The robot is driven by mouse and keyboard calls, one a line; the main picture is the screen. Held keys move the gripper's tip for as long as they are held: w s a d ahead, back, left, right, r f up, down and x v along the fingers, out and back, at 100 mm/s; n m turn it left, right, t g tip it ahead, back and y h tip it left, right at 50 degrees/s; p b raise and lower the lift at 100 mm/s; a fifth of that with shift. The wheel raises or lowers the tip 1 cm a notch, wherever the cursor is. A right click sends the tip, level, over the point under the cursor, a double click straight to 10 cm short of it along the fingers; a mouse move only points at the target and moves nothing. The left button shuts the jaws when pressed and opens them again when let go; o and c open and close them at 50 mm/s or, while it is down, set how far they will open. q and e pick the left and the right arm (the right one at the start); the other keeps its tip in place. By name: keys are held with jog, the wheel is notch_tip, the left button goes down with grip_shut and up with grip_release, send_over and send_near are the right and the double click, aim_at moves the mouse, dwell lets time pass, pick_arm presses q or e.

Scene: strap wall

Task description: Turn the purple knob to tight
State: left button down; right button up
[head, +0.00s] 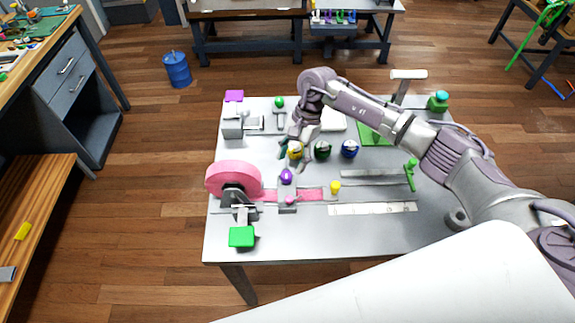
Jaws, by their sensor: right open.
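The purple knob (286,177) sits on top of a small grey clamp block (287,194) at the left of the grey table. A pink strap (310,194) runs through this clamp from a large pink roll (219,179). My right gripper (288,150) reaches in from the right and hangs just behind the purple knob, above it in the picture. It is open, with no object seen between its fingers, and appears apart from the knob. Its fingertips are close to a yellow ball-like knob (296,150) and partly overlap it. My left gripper is not in view.
A green knob (322,150) and a blue knob (350,149) stand right of the yellow one. A green block (241,236) is at the front left, and a green-handled lever (411,175) at the right.

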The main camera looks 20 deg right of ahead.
aim_at(287, 174)
jog(key=shift+p+x, duration=0.5)
jog(key=shift+x, duration=1.75)
jog(key=shift+c, duration=0.2)
grip_shut()
